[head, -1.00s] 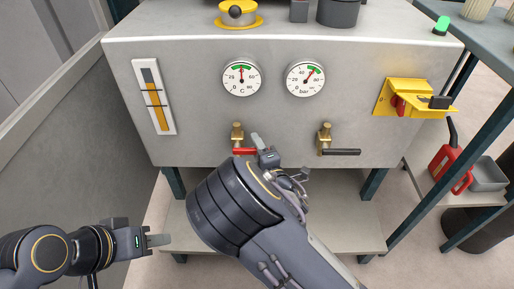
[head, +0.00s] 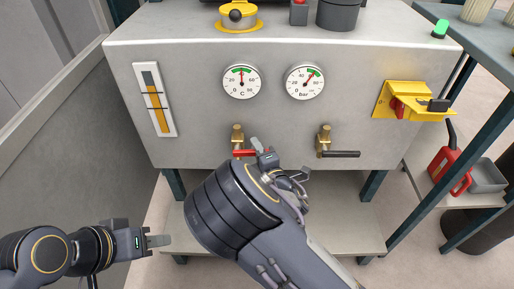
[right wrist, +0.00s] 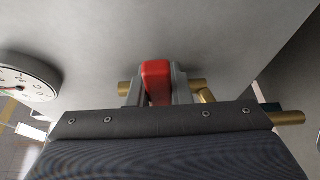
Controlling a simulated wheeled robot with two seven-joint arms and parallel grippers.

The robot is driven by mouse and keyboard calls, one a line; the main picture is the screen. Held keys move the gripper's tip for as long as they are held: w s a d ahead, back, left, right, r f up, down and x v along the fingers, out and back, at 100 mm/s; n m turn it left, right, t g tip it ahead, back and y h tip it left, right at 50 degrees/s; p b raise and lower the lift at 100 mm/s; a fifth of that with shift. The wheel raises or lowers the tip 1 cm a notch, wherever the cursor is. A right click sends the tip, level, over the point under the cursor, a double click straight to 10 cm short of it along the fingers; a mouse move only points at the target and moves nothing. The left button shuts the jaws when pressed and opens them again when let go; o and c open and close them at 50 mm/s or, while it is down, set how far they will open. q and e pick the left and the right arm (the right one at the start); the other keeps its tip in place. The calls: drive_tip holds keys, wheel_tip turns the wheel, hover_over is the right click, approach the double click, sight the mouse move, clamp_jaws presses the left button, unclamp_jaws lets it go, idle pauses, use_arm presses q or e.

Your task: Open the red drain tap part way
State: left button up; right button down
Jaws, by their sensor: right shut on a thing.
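The red drain tap has a brass body (head: 237,135) and a red lever (head: 242,153) low on the front panel. The lever lies roughly level, its right part hidden behind my right gripper (head: 258,147). In the right wrist view the red lever (right wrist: 157,78) sits between the two grey fingers of my right gripper (right wrist: 156,92), which is shut on it. Brass pipe shows on both sides there. My left gripper (head: 157,240) is away from the tap at the lower left, touching nothing; its finger gap cannot be made out.
A second brass tap with a black lever (head: 338,154) is to the right. Above are a temperature gauge (head: 241,82) and a pressure gauge (head: 305,82). A sight glass (head: 155,100) is at left, a yellow bracket (head: 400,101) at right. A shelf (head: 340,230) lies below.

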drive_tip(key=n+p, duration=0.1)
drive_tip(key=r+n+p, duration=0.1)
drive_tip(key=r+n+g+p, duration=0.1)
drive_tip(key=shift+a+r+h, duration=0.1)
drive_tip(key=shift+a+h, duration=0.15)
drive_tip(key=shift+h, duration=0.15)
drive_tip(key=shift+a+r+n+g+h+p, duration=0.2)
drive_tip(key=shift+r+n+g+h+p, duration=0.1)
drive_tip(key=shift+n+p, duration=0.35)
drive_tip(key=shift+a+r+n+g+h+p, duration=0.2)
drive_tip(key=shift+n+g+h+p, duration=0.1)
drive_tip(key=shift+n+p, duration=0.35)
drive_tip(key=c, duration=1.3)
unclamp_jaws()
drive_tip(key=shift+r, duration=0.1)
